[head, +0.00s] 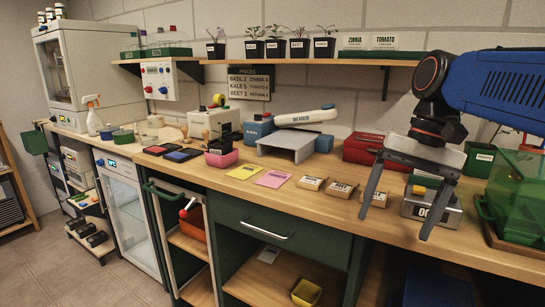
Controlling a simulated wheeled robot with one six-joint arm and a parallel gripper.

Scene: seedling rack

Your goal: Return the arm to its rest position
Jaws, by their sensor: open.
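My gripper (403,202) hangs at the right of the head view on my blue arm. Its two grey fingers are spread apart and point down, with nothing between them that it holds. It is in front of the right part of the wooden counter (335,200). A small scale with a yellow block on it (430,207) shows partly behind the right finger. A red box (362,148) is behind the gripper to the left. I cannot tell the exact height of the fingertips above the counter.
Several small packets (311,183) lie left of the gripper. A green transparent box (519,190) stands close on the right. The wall shelf (300,61) holds potted seedlings. A white sprayer (93,117) stands at far left. Floor (60,265) is clear at lower left.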

